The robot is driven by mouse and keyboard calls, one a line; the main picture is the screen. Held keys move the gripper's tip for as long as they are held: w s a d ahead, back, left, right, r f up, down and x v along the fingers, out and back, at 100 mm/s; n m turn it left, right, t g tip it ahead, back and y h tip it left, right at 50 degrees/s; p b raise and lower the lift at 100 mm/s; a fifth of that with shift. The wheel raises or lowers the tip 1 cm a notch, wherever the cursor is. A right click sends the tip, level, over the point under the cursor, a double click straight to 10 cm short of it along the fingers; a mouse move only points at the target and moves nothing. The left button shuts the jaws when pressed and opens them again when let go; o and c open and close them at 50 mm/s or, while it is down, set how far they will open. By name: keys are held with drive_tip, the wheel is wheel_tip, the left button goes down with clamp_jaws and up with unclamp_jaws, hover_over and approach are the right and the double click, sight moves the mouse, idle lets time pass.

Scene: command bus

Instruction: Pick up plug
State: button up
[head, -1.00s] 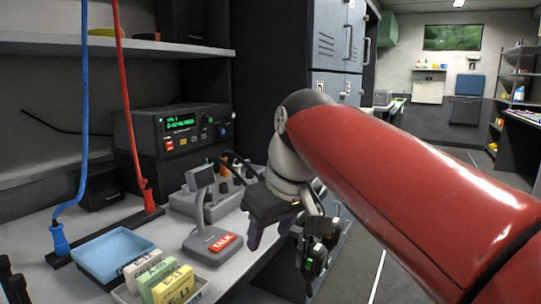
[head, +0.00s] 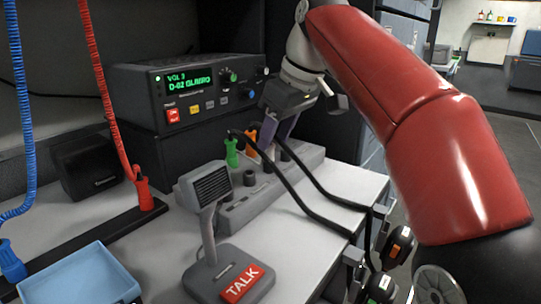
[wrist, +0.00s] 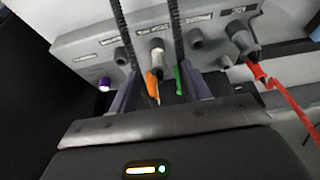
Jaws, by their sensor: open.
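A plug with a green body (head: 232,153) and one with an orange body (head: 253,138) stand on the grey socket panel (head: 262,205), each with a black cable. I cannot tell which one the task means. My gripper (head: 280,140), with purple fingers, is open at the back of the panel, just right of the orange plug. In the wrist view, the orange plug (wrist: 152,83) and green plug (wrist: 179,78) appear between the open fingers (wrist: 160,95). Whether the fingers touch either is unclear. The panel (wrist: 80,50) carries several labelled sockets.
A desk microphone (head: 213,215) with a red TALK button stands in front of the panel. A radio (head: 190,95) is behind. A blue tray (head: 75,280), a red plug (head: 145,195) and a blue plug (head: 10,262) are left. Headsets (head: 395,250) hang at the desk's right edge.

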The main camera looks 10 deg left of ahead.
sight(272, 146)
drive_tip(key=b+x, duration=0.1)
drive_tip(key=x, duration=0.2)
drive_tip(key=shift+f, duration=0.4)
drive_tip(key=c, duration=0.9)
drive_tip(key=shift+r, duration=0.15)
wheel_tip(272, 146, up, 10)
drive_tip(key=p, duration=0.5)
drive_tip(key=shift+w, duration=0.1)
